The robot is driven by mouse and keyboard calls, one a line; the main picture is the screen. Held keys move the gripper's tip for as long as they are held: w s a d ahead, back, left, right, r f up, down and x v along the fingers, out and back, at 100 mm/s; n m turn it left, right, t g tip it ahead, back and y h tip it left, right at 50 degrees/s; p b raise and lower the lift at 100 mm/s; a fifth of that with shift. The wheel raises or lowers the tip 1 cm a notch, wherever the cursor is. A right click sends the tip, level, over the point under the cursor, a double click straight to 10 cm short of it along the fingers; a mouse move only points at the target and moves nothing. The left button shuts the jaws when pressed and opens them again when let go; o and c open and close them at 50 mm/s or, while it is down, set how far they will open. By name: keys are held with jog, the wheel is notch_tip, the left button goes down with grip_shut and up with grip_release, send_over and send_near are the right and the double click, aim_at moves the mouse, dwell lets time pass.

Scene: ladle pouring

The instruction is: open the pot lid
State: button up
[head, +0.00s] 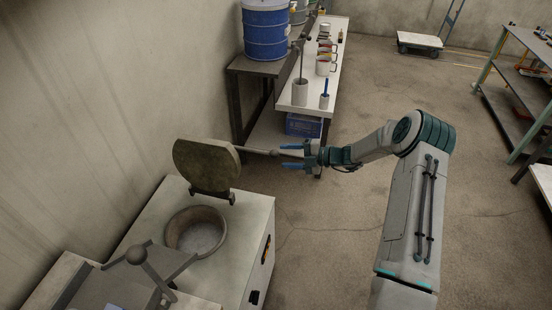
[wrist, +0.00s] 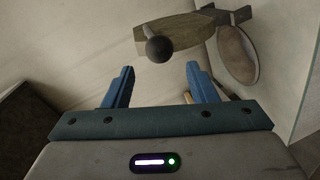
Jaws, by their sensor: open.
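The pot lid (head: 205,165) stands raised on its hinge behind the round pot opening (head: 197,232), which is uncovered. Its handle rod points right and ends in a dark ball knob (wrist: 159,49). The lid (wrist: 180,36) and pot opening (wrist: 238,57) also show in the wrist view. My gripper (head: 301,156) is open at the right end of the handle, with its blue fingers apart. In the wrist view my gripper (wrist: 160,68) has the knob in line with the gap between its fingers. I cannot tell whether either finger touches the handle.
The pot sits in a pale cabinet (head: 250,222) near the wall. Behind are a bench with cups (head: 325,66) and a blue drum (head: 265,35). The floor right of the cabinet is clear.

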jog(key=b+v, duration=0.1)
jog(key=v, duration=0.7)
jog(key=s+a+r+n+g+h, duration=0.1)
jog(key=s+r+n+g+h, duration=0.1)
jog(key=s+r+n+h, duration=0.5)
jog(key=s+a+r+n+g+h, duration=0.1)
jog(key=s+r+n+g, duration=0.1)
jog(key=s+r+n, duration=0.65)
jog(key=s+d+r+n+t+h, duration=0.2)
jog(key=s+d+n+h, duration=0.1)
jog(key=s+n, duration=0.7)
jog(key=s+d+r+n+t+h, duration=0.2)
jog(key=s+n, duration=0.8)
jog(key=n, duration=0.6)
jog(key=shift+d+n+h, duration=0.35)
jog(key=shift+d+h, duration=0.5)
jog(key=shift+h, duration=0.35)
jog(key=shift+s+r, duration=0.1)
